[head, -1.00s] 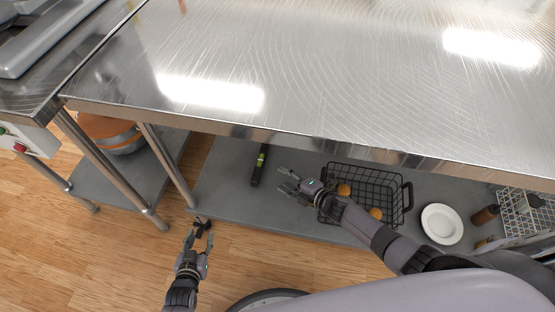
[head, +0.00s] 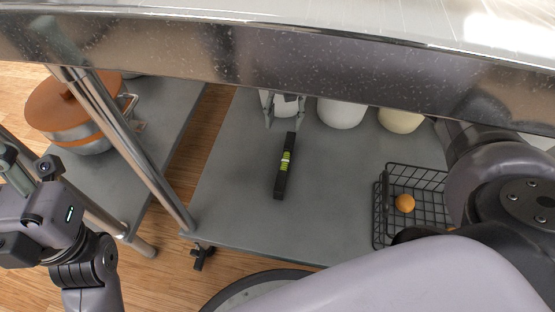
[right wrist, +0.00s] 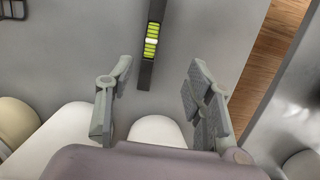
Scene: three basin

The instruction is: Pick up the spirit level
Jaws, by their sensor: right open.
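The spirit level (head: 286,163), a black bar with a yellow-green vial, lies on the grey lower shelf (head: 235,170), pointing away from me. In the right wrist view, the level (right wrist: 152,40) lies ahead of the fingertips, in line with the gap between them. My right gripper (head: 286,118) is open and empty at the level's far end, partly hidden by the tabletop edge. Its two spread fingers also show in the right wrist view (right wrist: 159,72). My left gripper (head: 12,168) is at the far left, away from the level, its fingers only partly in view.
White jars (head: 341,112) and a cream jar (head: 399,119) stand behind the level. A black wire basket (head: 381,215) with an orange fruit (head: 405,203) is at right. The steel tabletop edge (head: 240,75) overhangs the shelf. A table leg (head: 150,165) stands at left.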

